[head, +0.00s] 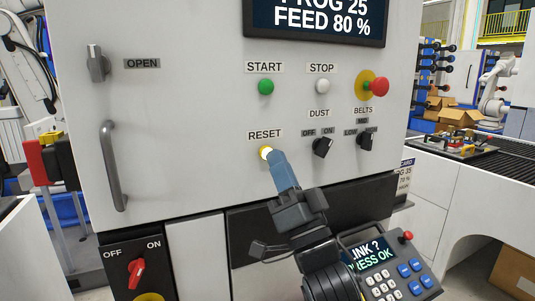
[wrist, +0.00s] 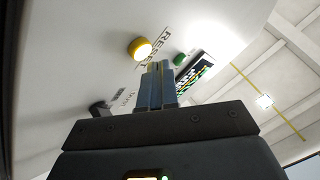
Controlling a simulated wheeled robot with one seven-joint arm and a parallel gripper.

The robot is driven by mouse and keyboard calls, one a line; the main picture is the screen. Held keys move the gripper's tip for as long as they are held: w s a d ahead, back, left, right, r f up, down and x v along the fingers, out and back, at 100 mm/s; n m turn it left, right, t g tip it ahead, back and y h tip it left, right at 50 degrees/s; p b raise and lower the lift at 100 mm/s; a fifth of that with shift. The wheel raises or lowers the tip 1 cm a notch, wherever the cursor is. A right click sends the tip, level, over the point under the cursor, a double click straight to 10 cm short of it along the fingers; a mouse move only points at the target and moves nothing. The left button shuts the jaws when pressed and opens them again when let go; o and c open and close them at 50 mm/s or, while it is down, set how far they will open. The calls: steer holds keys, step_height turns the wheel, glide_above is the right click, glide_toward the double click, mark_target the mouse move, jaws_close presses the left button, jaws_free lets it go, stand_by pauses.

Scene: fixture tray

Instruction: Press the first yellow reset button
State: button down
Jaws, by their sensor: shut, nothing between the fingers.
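The yellow reset button (head: 264,152) is on the white machine panel under the RESET label (head: 265,135). Its face looks brightly lit. In the wrist view the yellow button (wrist: 138,48) stands out from the panel, just beyond and left of my fingertips. My gripper (head: 276,158) is shut and empty, its blue-grey fingers pointing up at the panel. In the head view the tips overlap the button's lower right edge. In the wrist view the gripper (wrist: 158,66) shows both fingers side by side; I cannot tell whether they touch the button.
Above are the green START button (head: 266,87), the white STOP button (head: 322,87) and a red emergency stop (head: 379,87). Black DUST (head: 322,147) and BELTS (head: 366,140) knobs are to the right. A grey door handle (head: 113,166) is on the left. A keypad (head: 392,271) is at lower right.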

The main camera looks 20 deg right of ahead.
steer(key=shift+w, duration=0.2)
steer(key=shift+w, duration=0.25)
steer(key=shift+w, duration=0.45)
stand_by(0.7)
steer(key=shift+s, duration=0.1)
steer(key=shift+s+p, duration=0.35)
steer(key=shift+s, duration=0.45)
steer(key=s+p, duration=0.1)
steer(key=s, duration=0.4)
steer(key=shift+p, duration=0.4)
stand_by(0.5)
